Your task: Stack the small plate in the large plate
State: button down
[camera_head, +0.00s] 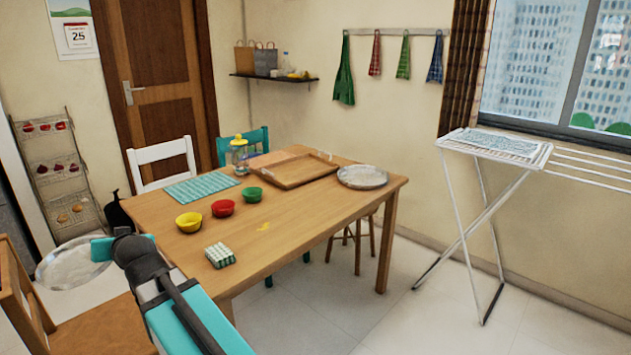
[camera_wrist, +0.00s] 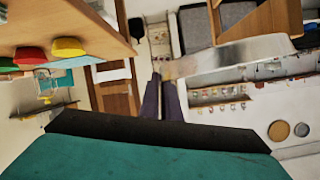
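A round shiny metal plate (camera_head: 72,265) hangs in the air left of the table, roughly level in the head view. My gripper (camera_head: 101,249) is at its right rim. In the wrist view the plate (camera_wrist: 232,56) is nearly edge-on, and my gripper's dark fingers (camera_wrist: 164,82) close on its near rim. A second round metal plate (camera_head: 362,177) lies on the right end of the table, far from my gripper. Their distances differ, so their true sizes are hard to compare. I take the held one as the small plate.
The wooden table (camera_head: 315,215) carries a wooden tray (camera_head: 292,172) left of the far plate, yellow (camera_head: 188,223), red (camera_head: 223,208) and green (camera_head: 252,194) bowls, and a striped block (camera_head: 220,255). A wooden chair (camera_head: 105,325) stands near my arm. The table's front right is clear.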

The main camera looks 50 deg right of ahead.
aim_at(364, 179)
jog(key=u, duration=0.05)
jog(key=k, duration=0.2)
jog(key=u, duration=2.95)
jog(key=k, duration=0.75)
jog(key=z, duration=0.05)
